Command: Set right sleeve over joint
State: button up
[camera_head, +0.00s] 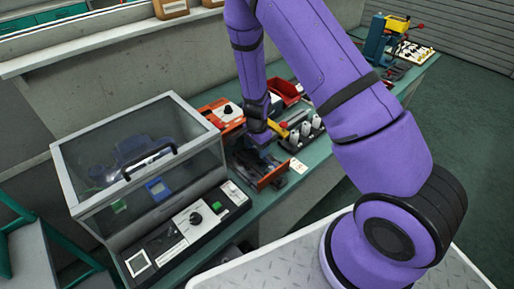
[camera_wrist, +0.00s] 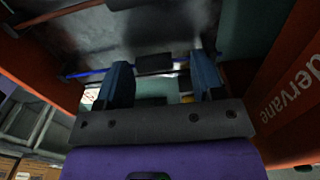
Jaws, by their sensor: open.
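My gripper (camera_wrist: 161,62) is open in the wrist view, with its two blue-grey fingers apart. A dark block (camera_wrist: 154,64), possibly a sleeve, shows between the fingertips, and I see no clear grip on it. A thin blue rod or line (camera_wrist: 88,73) runs across behind the fingers to that block. I cannot make out which part is the right sleeve or where the joint lies; the fingers hide some of it. In the head view my gripper (camera_head: 262,140) is low over the dark fixture with orange sides (camera_head: 270,174), and my arm hides part of it.
Orange walls (camera_wrist: 290,95) flank the gripper closely in the wrist view. In the head view a clear-lidded case (camera_head: 140,150) stands left on the green bench. An orange unit (camera_head: 218,112), a red bin (camera_head: 286,92) and a rack of white pieces (camera_head: 305,131) crowd the fixture.

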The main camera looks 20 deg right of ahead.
notch_tip(320, 180, up, 10)
jog(key=shift+r, duration=0.25)
dwell(0.6)
jog(key=s+r+n+t+y, duration=0.1)
jog(key=s+r+n, duration=0.35)
jog(key=r, duration=0.85)
jog(key=s+r+n+t+y, duration=0.1)
jog(key=s+r+n+y, duration=0.15)
jog(key=s+r, duration=0.65)
jog(key=s+d+r+n+t+h, duration=0.2)
jog(key=s+r+n, duration=0.5)
jog(key=s+r, duration=0.7)
jog(key=shift+s+d+t+h, duration=0.35)
jog(key=shift+t+h, duration=0.25)
jog(key=shift+h, duration=0.15)
